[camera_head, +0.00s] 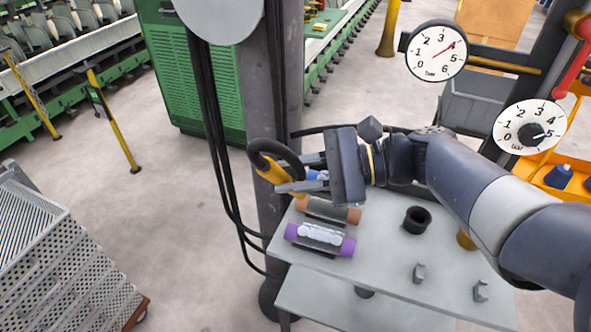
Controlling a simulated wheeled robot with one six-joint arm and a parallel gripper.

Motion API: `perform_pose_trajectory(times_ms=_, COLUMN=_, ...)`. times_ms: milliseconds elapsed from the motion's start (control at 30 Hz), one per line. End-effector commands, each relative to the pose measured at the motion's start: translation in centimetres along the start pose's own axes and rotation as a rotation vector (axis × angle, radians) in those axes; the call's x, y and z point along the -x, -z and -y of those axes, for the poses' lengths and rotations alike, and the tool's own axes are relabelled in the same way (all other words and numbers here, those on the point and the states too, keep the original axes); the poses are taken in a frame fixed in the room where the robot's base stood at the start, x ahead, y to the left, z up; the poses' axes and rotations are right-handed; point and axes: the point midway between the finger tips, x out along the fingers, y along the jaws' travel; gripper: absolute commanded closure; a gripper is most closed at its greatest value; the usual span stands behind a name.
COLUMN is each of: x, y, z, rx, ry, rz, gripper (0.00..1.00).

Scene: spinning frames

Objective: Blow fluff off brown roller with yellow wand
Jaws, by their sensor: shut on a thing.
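My gripper (312,180) is shut on the yellow wand (271,172), near the left end of the grey table. A black hose curves from the wand's upper end. A blue part shows between the fingers. The brown roller (345,213) lies on the table just below the gripper, its left part partly covered by the wand and its middle greyish. It is too small to tell how much fluff is on it. A purple roller (347,246) with white fluff (320,235) along its middle lies in front of the brown one.
The grey table (385,262) also bears a black cup (417,219) and two small grey hooks (419,273). A dark post (280,130) with hanging cables stands behind the wand. Two gauges (437,51) are at the upper right. A perforated cart (60,265) stands at the left.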

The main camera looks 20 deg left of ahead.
Motion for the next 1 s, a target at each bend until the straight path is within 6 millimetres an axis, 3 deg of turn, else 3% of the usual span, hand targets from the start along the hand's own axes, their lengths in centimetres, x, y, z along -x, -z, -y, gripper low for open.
perform_pose_trajectory(times_ms=1000, x=0.1, y=-5.3, z=0.1, rx=0.001, ry=0.001, rz=0.000, gripper=1.00)
